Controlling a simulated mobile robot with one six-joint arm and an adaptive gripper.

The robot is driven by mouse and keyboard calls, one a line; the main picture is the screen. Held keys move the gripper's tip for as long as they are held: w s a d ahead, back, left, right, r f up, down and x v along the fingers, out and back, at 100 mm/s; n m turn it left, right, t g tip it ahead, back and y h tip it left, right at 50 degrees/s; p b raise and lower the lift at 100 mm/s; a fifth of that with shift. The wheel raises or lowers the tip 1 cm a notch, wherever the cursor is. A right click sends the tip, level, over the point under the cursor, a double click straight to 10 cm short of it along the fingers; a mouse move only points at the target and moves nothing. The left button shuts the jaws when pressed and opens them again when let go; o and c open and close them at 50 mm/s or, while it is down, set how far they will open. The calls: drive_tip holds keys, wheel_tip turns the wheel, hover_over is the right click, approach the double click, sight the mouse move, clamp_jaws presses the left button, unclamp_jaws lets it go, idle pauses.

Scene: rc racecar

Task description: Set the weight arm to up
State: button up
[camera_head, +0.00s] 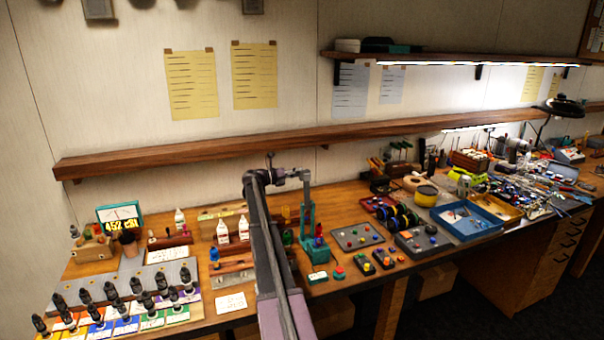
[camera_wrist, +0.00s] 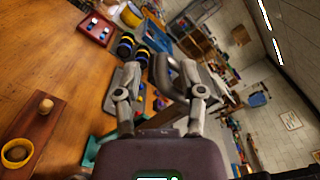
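A teal upright stand (camera_head: 307,222) stands on the bench just right of my arm, with a grey arm-like part (camera_head: 296,173) at its top; I cannot tell for sure that this is the weight arm, or its setting. My gripper (camera_wrist: 161,72) is open, its two grey fingers spread apart in the wrist view. A dark grey curved part (camera_wrist: 168,76) shows between and beyond the fingers; I cannot tell whether they touch it. In the head view my wrist is close to the stand's top, and the fingers are hard to make out. Some teal (camera_wrist: 98,148) shows beside my gripper's body.
White bottles (camera_head: 222,232) and rows of dark-knobbed items crowd the left bench. A button panel (camera_head: 356,236), dark spools (camera_head: 398,215) and a blue tray (camera_head: 468,220) lie right. A wooden ledge (camera_head: 250,146) runs behind.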

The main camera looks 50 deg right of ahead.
drive_tip(key=v, duration=0.9)
drive_tip(key=shift+a, duration=0.25)
drive_tip(key=shift+w, duration=0.15)
